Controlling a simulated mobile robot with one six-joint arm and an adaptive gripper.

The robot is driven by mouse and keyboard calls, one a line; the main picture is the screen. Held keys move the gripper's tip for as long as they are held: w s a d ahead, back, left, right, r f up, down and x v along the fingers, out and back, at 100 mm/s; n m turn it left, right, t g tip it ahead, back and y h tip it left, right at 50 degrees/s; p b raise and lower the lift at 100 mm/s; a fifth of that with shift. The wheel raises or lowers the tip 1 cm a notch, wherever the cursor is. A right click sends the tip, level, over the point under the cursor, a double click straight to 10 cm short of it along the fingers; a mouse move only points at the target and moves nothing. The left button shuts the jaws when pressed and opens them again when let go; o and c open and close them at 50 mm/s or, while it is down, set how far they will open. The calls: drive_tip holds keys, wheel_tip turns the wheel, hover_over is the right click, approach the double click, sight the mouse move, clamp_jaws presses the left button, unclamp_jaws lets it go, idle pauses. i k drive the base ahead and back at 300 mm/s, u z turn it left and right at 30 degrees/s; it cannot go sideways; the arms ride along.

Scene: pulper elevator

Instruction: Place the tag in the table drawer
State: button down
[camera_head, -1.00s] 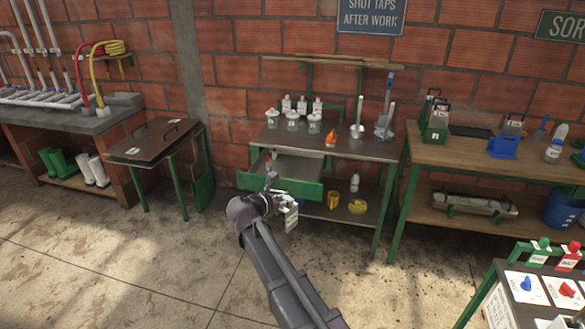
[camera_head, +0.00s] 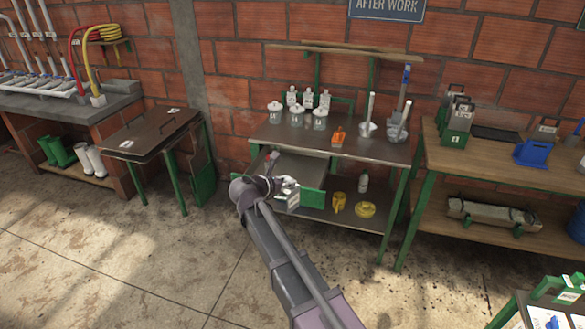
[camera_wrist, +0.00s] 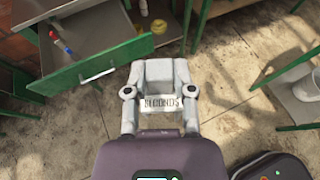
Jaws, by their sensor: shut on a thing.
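The white tag (camera_wrist: 161,104) with black lettering is held in my gripper (camera_wrist: 160,98) in the wrist view. In the head view the tag (camera_head: 292,202) hangs below my gripper (camera_head: 284,187), in front of the table drawer. The table drawer (camera_head: 314,198) is pulled open, with a green front; my arm hides its left part. In the wrist view the drawer (camera_wrist: 50,82) lies at the upper left, its handle facing me. A blue-and-red marker (camera_wrist: 60,42) lies inside. The tag appears outside the drawer.
The metal table (camera_head: 365,147) holds lidded jars (camera_head: 297,118), bottles, an orange item (camera_head: 338,136) and metal containers. Yellow items (camera_head: 364,210) lie on its lower shelf. A wooden bench (camera_head: 480,160) stands right, a smaller green-legged table (camera_head: 150,132) left. The floor between is clear.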

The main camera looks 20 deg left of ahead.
sight(290, 169)
drive_tip(key=u, duration=0.1)
drive_tip(key=i, duration=1.7)
drive_tip(key=u, duration=0.1)
